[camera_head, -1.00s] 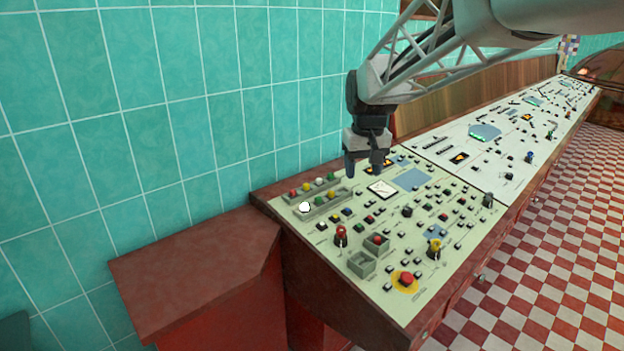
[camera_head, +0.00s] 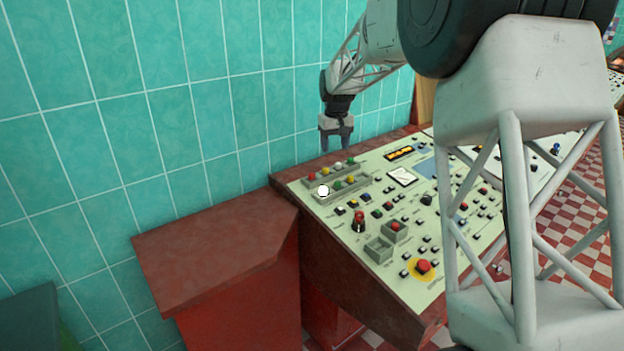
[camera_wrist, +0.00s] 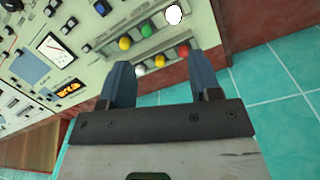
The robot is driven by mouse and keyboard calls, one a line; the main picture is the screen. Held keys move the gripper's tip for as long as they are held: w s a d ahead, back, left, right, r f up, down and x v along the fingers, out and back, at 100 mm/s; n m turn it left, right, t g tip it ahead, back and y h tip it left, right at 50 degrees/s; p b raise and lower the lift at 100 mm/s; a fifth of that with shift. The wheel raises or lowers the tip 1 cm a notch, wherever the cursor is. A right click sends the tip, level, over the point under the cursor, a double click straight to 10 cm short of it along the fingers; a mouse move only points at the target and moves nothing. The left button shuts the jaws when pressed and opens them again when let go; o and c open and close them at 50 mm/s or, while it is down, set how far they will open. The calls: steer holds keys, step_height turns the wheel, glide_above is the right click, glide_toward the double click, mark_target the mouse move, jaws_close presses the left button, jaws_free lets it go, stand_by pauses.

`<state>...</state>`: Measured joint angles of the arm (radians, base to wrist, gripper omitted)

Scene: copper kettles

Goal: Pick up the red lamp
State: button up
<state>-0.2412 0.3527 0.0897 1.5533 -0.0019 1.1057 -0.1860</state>
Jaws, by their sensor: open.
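A small round red lamp (camera_head: 311,177) sits at the left end of the back rack (camera_head: 333,174) on the sloping panel, in a row with yellow, white and green lamps. In the wrist view the red lamp (camera_wrist: 183,50) shows between the fingers, close to the right one. My gripper (camera_head: 336,145) is open and empty. It points down above the far edge of the back rack, apart from the lamps. In the wrist view my gripper (camera_wrist: 165,62) has the white and yellow lamps between its fingertips too. The green lamp of that row is hidden there by the left finger.
A front rack (camera_head: 345,188) holds white, green and yellow lamps. Two grey boxes stand nearer; one holds a red piece (camera_head: 395,226), the other (camera_head: 378,249) looks empty. Upright switches and a red mushroom button (camera_head: 423,266) stand on the panel. A teal tiled wall (camera_head: 220,110) rises close behind.

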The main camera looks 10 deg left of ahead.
steer(key=n, duration=0.1)
glide_above(312, 173)
step_height(312, 173, down, 8)
steer(key=shift+f, duration=0.1)
steer(key=shift+f, duration=1.25)
steer(key=shift+f, duration=0.1)
steer(key=shift+f, duration=2.55)
steer(key=c, duration=1)
steer(key=shift+r, duration=0.1)
